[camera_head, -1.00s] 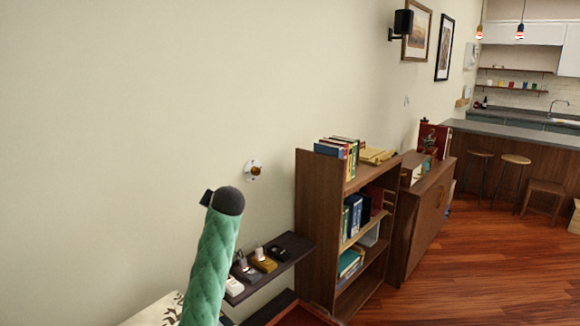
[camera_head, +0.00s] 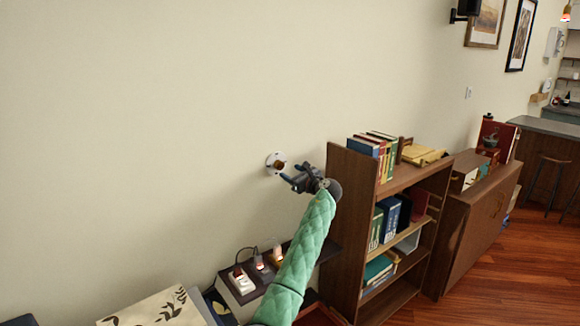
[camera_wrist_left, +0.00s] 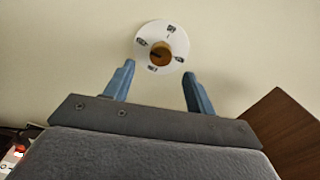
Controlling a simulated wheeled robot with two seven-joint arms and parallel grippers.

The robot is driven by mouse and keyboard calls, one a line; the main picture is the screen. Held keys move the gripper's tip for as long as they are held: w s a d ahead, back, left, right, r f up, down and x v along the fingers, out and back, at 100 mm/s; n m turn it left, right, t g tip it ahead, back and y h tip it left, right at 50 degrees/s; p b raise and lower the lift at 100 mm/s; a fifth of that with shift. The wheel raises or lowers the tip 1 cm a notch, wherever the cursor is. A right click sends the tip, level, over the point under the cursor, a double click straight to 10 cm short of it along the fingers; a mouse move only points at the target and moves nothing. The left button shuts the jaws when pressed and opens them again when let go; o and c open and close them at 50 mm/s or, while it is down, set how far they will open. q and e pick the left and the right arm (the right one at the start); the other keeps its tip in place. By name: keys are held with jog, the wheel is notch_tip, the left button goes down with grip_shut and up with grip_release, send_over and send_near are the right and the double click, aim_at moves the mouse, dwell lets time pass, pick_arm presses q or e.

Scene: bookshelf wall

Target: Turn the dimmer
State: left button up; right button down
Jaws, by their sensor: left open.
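The dimmer (camera_head: 276,163) is a white round plate with a brown-orange knob on the bare wall, left of the bookshelf. It also shows in the left wrist view, where the plate (camera_wrist_left: 144,40) carries small dark marks around the knob (camera_wrist_left: 160,54). My left gripper (camera_head: 288,174) is just in front of the dimmer, pointing at it. In the left wrist view its two blue fingers (camera_wrist_left: 155,77) are apart and empty, with the dimmer just beyond their tips and between their lines. I cannot tell the exact gap. My right gripper is not in view.
A dark wall shelf (camera_head: 247,295) with several small switch-like devices lies below the dimmer, partly behind my left arm. A brown bookshelf (camera_head: 345,220) with books stands close to the right of my gripper. The wall (camera_head: 150,120) left of the dimmer is clear.

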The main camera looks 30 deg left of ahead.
aim_at(281, 166)
pick_arm(q)
jog(key=w+a+m+p, duration=0.1)
jog(key=a, duration=0.1)
jog(key=w+a+p, duration=0.1)
jog(key=a, duration=0.1)
jog(key=w+a+m+p, duration=0.1)
jog(key=a, duration=0.1)
jog(key=shift+a+r+m, duration=0.1)
jog(key=shift+a+m, duration=0.05)
jog(key=shift+m, duration=0.15)
jog(key=shift+w+a, duration=0.1)
jog(key=shift+a, duration=0.3)
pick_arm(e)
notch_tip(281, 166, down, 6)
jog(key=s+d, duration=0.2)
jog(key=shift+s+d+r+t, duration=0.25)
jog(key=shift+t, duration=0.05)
pick_arm(q)
jog(key=c, duration=1)
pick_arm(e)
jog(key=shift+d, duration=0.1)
